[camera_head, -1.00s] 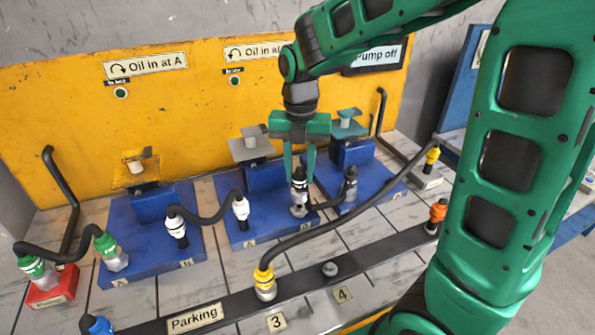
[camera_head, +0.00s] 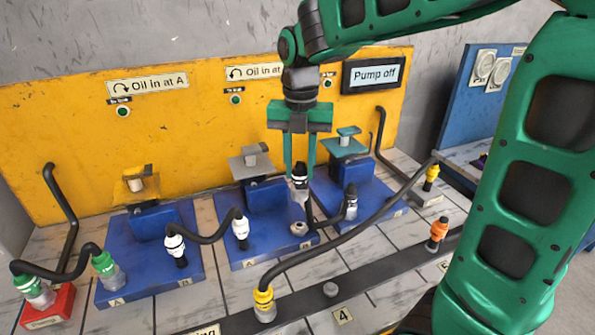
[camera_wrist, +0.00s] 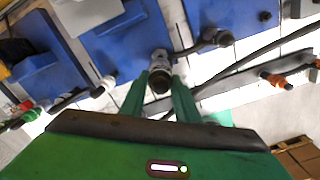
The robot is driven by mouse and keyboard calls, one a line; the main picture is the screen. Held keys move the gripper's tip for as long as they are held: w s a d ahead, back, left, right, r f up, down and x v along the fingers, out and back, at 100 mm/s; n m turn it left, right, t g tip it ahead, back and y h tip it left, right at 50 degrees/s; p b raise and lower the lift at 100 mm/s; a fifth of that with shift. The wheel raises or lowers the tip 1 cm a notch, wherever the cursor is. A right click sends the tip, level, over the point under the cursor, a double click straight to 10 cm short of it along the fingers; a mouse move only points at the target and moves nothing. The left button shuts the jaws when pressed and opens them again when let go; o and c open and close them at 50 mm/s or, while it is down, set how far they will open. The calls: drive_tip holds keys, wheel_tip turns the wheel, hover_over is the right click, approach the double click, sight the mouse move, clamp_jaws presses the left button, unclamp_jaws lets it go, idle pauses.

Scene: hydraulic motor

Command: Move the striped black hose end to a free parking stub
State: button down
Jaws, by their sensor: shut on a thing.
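The striped black hose end (camera_head: 300,181), black with a pale band, is between the fingers of my gripper (camera_head: 300,172). My gripper is shut on it and holds it upright, a little above the bare port (camera_head: 299,228) of the middle blue block. In the wrist view the hose end (camera_wrist: 160,73) sits between my two green fingers (camera_wrist: 160,88). Its hose runs right to a dark end (camera_head: 351,201) on the right blue block. A free parking stub (camera_head: 330,289) stands on the dark rail near label 4.
A yellow hose end (camera_head: 264,304) stands on the rail left of the free stub, its hose crossing to another yellow end (camera_head: 432,174). An orange cap (camera_head: 438,232) stands farther right on the rail. White hose ends (camera_head: 240,229) and green ones (camera_head: 107,266) stand left.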

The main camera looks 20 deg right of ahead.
drive_tip(key=s, duration=1.8)
drive_tip(key=shift+f, duration=0.1)
